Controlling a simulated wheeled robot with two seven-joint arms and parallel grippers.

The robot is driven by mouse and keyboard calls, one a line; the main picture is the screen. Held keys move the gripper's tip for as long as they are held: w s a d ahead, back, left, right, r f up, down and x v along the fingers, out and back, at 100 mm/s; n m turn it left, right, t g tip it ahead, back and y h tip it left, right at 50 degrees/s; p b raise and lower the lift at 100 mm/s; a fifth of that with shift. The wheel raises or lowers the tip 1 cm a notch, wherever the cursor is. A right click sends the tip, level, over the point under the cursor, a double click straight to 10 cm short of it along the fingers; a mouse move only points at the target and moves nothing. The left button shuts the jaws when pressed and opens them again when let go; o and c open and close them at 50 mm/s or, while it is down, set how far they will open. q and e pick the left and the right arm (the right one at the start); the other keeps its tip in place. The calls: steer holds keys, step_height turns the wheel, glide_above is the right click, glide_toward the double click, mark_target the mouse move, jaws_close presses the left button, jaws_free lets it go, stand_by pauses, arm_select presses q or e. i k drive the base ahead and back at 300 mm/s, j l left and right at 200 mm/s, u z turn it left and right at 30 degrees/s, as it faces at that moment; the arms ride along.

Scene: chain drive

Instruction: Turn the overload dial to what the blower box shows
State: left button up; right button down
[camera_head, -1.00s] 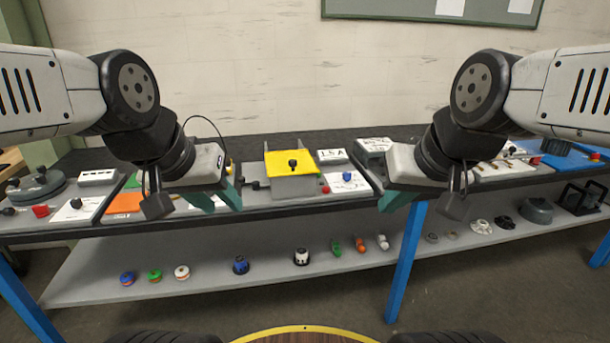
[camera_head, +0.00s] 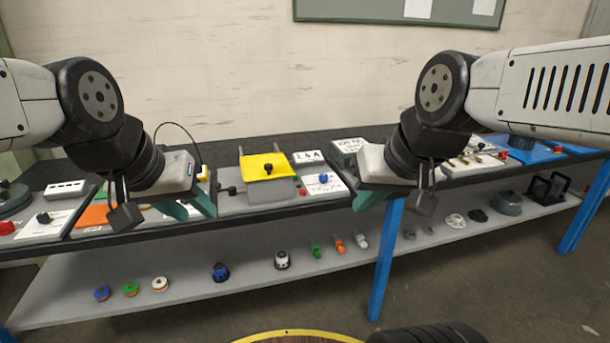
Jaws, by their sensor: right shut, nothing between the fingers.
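A white plate with a blue knob (camera_head: 323,178) and a red button (camera_head: 302,191) lies on the bench, right of a grey box with a yellow top (camera_head: 264,167). I take the blue knob for the overload dial; its setting is too small to read. A white sign (camera_head: 308,157) behind it seems to read "1.5 A". Another lettered box (camera_head: 347,147) stands to its right, its text unclear; I cannot tell which is the blower box. My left gripper (camera_head: 188,209) is open and empty, left of the yellow-topped box. My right gripper (camera_head: 368,201) is shut and empty, right of the blue knob's plate.
A black knob on a white plate (camera_head: 50,222) and an orange piece (camera_head: 93,216) lie at the left of the bench. Blue trays (camera_head: 530,153) lie at the far right. The lower shelf (camera_head: 190,306) holds several small coloured parts. A blue leg (camera_head: 385,262) supports the bench.

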mark_target(323, 177)
steer(key=i+l+z, duration=0.1)
steer(key=i, duration=0.4)
steer(key=i+l+z, duration=0.15)
steer(key=i, duration=0.4)
steer(key=l, duration=0.1)
